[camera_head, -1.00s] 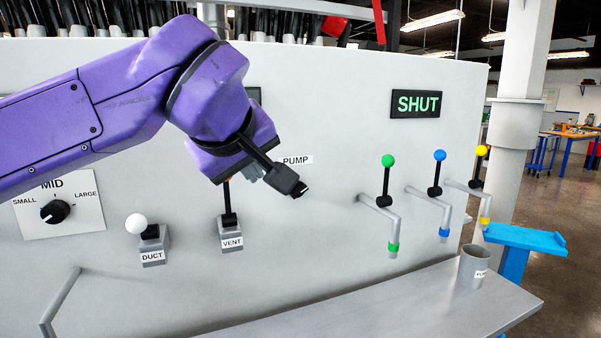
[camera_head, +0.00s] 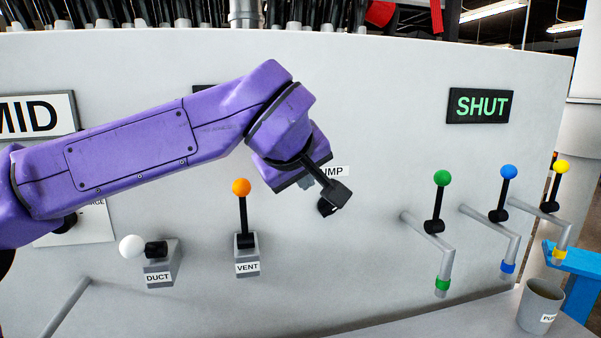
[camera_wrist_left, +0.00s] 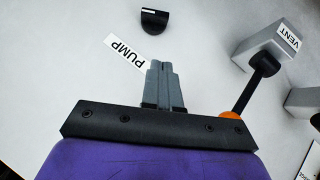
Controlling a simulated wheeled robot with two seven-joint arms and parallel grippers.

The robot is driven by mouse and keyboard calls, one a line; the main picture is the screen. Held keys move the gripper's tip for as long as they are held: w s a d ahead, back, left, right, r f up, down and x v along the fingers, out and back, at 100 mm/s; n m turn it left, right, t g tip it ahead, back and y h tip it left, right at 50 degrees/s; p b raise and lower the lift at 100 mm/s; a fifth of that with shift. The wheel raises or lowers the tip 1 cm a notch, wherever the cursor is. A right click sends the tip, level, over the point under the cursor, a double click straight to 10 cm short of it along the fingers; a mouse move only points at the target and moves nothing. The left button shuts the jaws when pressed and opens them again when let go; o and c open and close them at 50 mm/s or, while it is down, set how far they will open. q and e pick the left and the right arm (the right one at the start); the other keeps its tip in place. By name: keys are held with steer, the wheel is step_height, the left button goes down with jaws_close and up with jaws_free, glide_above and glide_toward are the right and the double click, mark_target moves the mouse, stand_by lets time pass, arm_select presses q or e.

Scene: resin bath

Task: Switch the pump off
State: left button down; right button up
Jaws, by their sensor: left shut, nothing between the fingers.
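The PUMP label (camera_head: 333,171) is on the grey panel, partly covered by my left wrist. In the head view a dark knob (camera_head: 327,208) sits below the label, partly hidden by my wrist's black bracket. My left gripper (camera_head: 307,183) is shut and empty, close to the label. In the left wrist view its grey fingers (camera_wrist_left: 164,82) are together, beside the label and apart from the knob. My right gripper is out of view.
The VENT lever (camera_head: 242,212) with an orange ball stands up left of the gripper. The DUCT lever (camera_head: 140,248) has a white ball. Green (camera_head: 442,178), blue (camera_head: 509,172) and yellow (camera_head: 562,167) handled valves stand right, below a SHUT sign (camera_head: 480,106). A cup (camera_head: 540,308) stands lower right.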

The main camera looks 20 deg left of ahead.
mark_target(321, 209)
arm_select(q)
steer(key=p+x, duration=0.1)
steer(key=x, duration=0.5)
steer(key=shift+a+r, duration=0.1)
steer(key=shift+a, duration=0.1)
steer(key=f, duration=0.1)
steer(key=d+f, duration=0.1)
steer(key=w+d+f+p, duration=0.1)
steer(key=shift+f, duration=0.25)
steer(key=shift+s+a, duration=0.1)
